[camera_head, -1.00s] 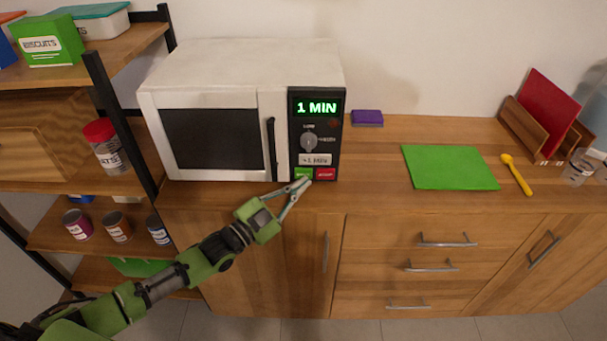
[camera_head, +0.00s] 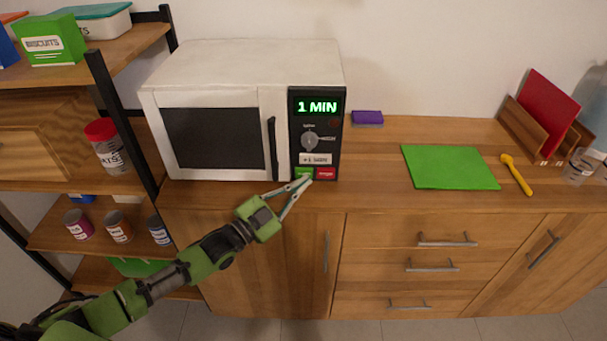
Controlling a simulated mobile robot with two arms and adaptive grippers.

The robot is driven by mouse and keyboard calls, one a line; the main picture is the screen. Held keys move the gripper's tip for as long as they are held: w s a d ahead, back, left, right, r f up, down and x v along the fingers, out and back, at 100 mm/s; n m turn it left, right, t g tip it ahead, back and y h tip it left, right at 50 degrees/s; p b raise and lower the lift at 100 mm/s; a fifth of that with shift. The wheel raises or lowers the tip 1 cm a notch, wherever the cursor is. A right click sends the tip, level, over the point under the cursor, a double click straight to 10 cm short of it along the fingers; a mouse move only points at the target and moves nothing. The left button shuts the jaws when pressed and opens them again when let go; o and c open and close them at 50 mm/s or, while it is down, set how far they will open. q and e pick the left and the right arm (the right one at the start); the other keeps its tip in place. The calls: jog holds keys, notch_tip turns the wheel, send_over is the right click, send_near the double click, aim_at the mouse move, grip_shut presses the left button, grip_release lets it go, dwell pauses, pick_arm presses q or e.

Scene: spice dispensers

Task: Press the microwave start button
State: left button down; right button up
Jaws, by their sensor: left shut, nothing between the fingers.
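The white microwave (camera_head: 245,60) stands on the wooden counter with its door shut. Its black panel on the right has a green display (camera_head: 317,107) reading "1 MIN", a round dial (camera_head: 309,139) and a "+1 MIN" button (camera_head: 316,159). Below these are a green button (camera_head: 303,172) and a red button (camera_head: 325,174). My left gripper (camera_head: 305,179) is shut and empty, its fingertips at the lower edge of the green button and partly covering it. I cannot tell whether the tips touch the button. My right gripper is not in view.
A purple sponge (camera_head: 367,118), a green cutting board (camera_head: 449,167) and a yellow spoon (camera_head: 516,175) lie on the counter (camera_head: 385,188) to the right. A shelf with cans and boxes stands at the left. Drawers and cupboard doors with handles are below the counter.

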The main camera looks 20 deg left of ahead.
pick_arm(q)
jog(key=shift+w+a+r+b, duration=0.35)
jog(key=shift+w+a+r, duration=0.1)
jog(key=shift+r, duration=0.25)
dwell(0.5)
dwell(0.7)
jog(key=shift+s+d+p, duration=0.2)
jog(key=shift+s+p, duration=0.05)
jog(key=shift+p, duration=0.35)
jog(key=shift+s+d+f+p, duration=0.25)
jog(key=shift+s+p, duration=0.05)
jog(key=shift+p, duration=0.4)
jog(key=shift+s+d+f, duration=0.1)
jog(key=shift+s+f, duration=0.05)
jog(key=shift+s, duration=0.2)
jog(key=shift+s+d+p, duration=0.25)
jog(key=shift+s+p, duration=0.35)
jog(key=shift+s, duration=0.5)
jog(key=shift+f, duration=0.2)
jog(key=shift+s, duration=0.1)
